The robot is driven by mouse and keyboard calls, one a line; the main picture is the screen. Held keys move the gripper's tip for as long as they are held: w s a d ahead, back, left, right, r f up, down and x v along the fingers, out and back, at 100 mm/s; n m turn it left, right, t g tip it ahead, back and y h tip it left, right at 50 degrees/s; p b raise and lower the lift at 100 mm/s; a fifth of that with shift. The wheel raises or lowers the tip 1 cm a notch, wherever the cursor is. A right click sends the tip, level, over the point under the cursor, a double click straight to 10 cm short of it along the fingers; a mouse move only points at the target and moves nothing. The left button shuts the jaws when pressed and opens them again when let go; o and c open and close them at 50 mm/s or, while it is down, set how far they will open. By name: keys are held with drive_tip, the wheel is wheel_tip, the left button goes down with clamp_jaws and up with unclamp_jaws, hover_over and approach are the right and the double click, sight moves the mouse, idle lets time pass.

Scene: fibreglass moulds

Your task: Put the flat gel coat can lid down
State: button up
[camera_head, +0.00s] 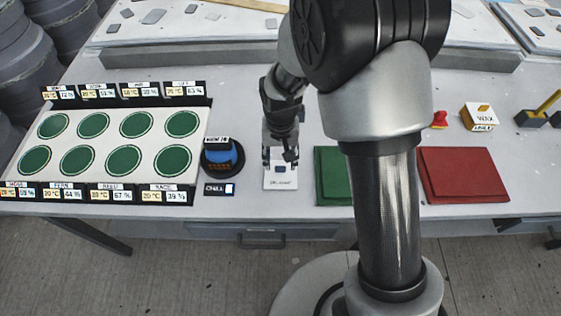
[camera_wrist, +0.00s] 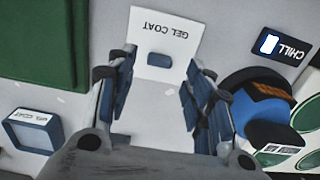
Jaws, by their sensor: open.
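A white card (camera_wrist: 182,42) labelled GEL COAT lies flat on the table; it also shows in the head view (camera_head: 280,185). A small blue-grey rounded rectangle (camera_wrist: 159,60) is on the card; I cannot tell whether it is a lid or a mark. A blue-grey, box-like piece with a white top marked GEL COAT (camera_wrist: 33,131) stands apart at lower left in the wrist view. My gripper (camera_head: 280,156) points down over the card. Its fingers (camera_wrist: 158,80) are wide apart, with nothing seen between them above the table.
A dark CHILL card (camera_head: 218,189) and a black round holder (camera_head: 222,158) with a blue piece are left of the card. Green (camera_head: 331,178) and red (camera_head: 463,174) slabs lie to the right. A white panel with green discs (camera_head: 106,144) fills the left.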

wheel_tip(320, 180, up, 8)
drive_tip(key=p, duration=0.2)
wheel_tip(320, 180, up, 14)
drive_tip(key=t, duration=0.2)
hover_over(281, 168)
drive_tip(key=s+d, duration=0.7)
drive_tip(key=s+d+r+t, duration=0.1)
drive_tip(key=s+d+r, duration=0.1)
drive_tip(key=s, duration=0.4)
drive_tip(key=s+d+r+t, duration=0.1)
drive_tip(key=s+d+r, duration=0.2)
drive_tip(key=s, duration=0.4)
drive_tip(key=shift+d+r+t, duration=0.25)
drive_tip(key=shift+r+t, duration=0.05)
drive_tip(key=shift+r, duration=0.1)
